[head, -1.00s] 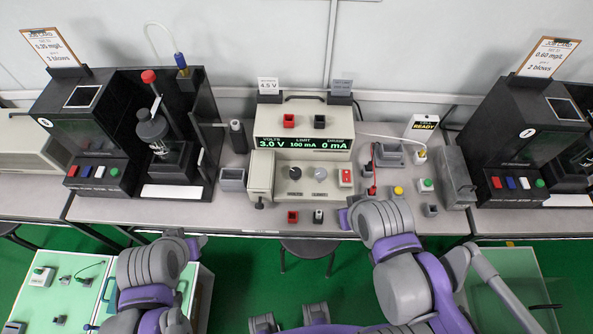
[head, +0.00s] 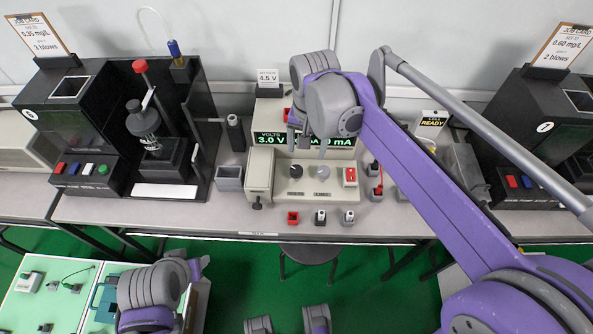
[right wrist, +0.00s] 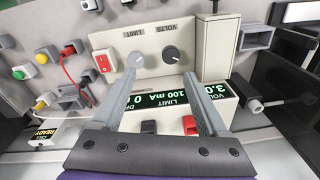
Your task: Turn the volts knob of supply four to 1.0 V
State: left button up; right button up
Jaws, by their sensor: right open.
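The beige power supply (head: 259,178) stands mid-bench; its display (head: 270,139) reads 3.0 V under VOLTS. The dark volts knob (head: 296,171) is left of the pale limit knob (head: 322,172). In the inverted right wrist view the volts knob (right wrist: 172,54) is right of the limit knob (right wrist: 135,60), and LIMIT reads 100 mA. My right gripper (head: 307,146) is open and empty in front of the display, above the knobs in the picture, touching neither knob. Its spread fingers also show in the right wrist view (right wrist: 154,82). My left gripper (head: 198,265) is low at left, its jaws unclear.
A red switch (head: 349,177) sits right of the knobs. A 4.5 V card (head: 267,78) stands on the supply. Black testers stand at left (head: 102,130) and right (head: 535,140). A grey box (head: 229,178) and small sockets (head: 320,218) are close to the supply.

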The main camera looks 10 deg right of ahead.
aim_at(296, 169)
jog(key=shift+m+g, duration=0.4)
jog(key=shift+m, duration=0.1)
jog(key=w+f, duration=0.1)
jog(key=f, duration=0.3)
jog(key=w+a+f+b, duration=0.1)
jog(key=f, duration=0.3)
jog(key=w+f+b, duration=0.1)
jog(key=f, duration=0.3)
jog(key=shift+a, duration=0.35)
grip_shut()
